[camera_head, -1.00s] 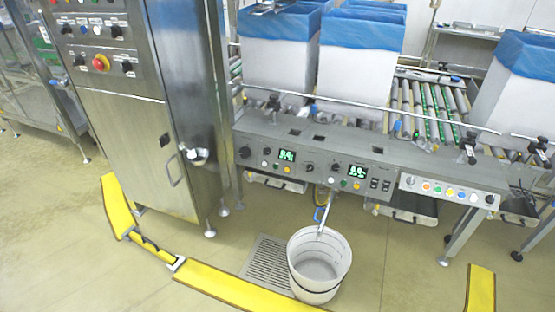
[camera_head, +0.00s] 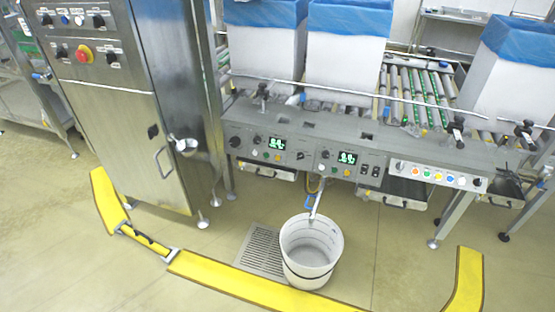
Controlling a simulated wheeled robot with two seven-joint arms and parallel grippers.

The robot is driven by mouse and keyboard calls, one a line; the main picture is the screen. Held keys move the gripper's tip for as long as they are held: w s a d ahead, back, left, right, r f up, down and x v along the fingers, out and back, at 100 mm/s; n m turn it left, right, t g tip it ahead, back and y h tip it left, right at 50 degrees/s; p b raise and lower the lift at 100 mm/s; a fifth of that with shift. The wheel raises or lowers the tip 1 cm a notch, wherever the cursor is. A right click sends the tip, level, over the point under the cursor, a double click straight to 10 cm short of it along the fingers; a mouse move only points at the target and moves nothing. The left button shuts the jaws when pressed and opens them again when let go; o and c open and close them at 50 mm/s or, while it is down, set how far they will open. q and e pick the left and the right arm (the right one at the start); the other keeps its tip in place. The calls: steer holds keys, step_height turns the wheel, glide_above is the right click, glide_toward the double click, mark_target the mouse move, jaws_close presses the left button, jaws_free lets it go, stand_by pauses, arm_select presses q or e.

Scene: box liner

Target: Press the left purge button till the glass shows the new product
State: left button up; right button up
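The control panel (camera_head: 310,158) runs along the front of the conveyor, with two green displays and several small buttons and knobs. The right display (camera_head: 348,158) has a similar button group. A thin spout (camera_head: 316,204) hangs below the panel, over a white bucket (camera_head: 311,252) on the floor. No sight glass can be made out for certain. Neither of my grippers is in view.
A steel cabinet (camera_head: 125,120) with a red button (camera_head: 84,55) stands at the left. Yellow floor barriers (camera_head: 215,273) cross the front, with another at the right (camera_head: 465,280). A floor grate (camera_head: 262,250) lies beside the bucket. White boxes with blue liners (camera_head: 345,62) stand on the rollers.

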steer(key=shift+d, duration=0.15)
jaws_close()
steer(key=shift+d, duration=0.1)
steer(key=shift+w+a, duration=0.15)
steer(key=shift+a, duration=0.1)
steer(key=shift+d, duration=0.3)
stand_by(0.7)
